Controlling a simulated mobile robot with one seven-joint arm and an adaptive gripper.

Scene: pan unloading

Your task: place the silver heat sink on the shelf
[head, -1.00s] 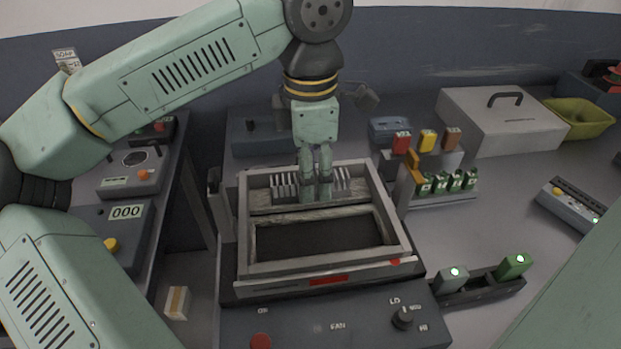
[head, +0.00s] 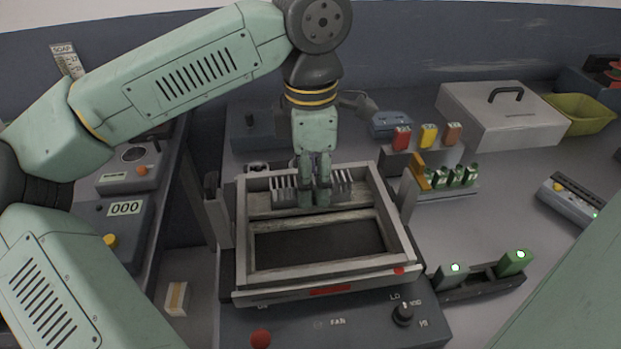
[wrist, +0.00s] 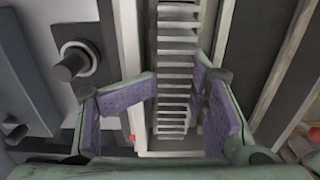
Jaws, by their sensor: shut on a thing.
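The silver heat sink (head: 284,188) is a row of upright metal fins. It lies across the back part of a grey framed pan (head: 243,230). My gripper (head: 316,204) reaches down over its middle, with fins showing on both sides of the fingers. In the wrist view the heat sink (wrist: 178,45) runs between the purple finger pads of my gripper (wrist: 178,98), which is shut on it. The heat sink is still within the pan's frame. A grey stepped stand (head: 455,189) is at the right; I cannot tell whether it is the shelf.
A control box with knobs (head: 360,328) is in front of the pan. Upright posts (head: 408,195) flank the pan. A white lidded box (head: 505,125) and a green bin (head: 580,115) are behind.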

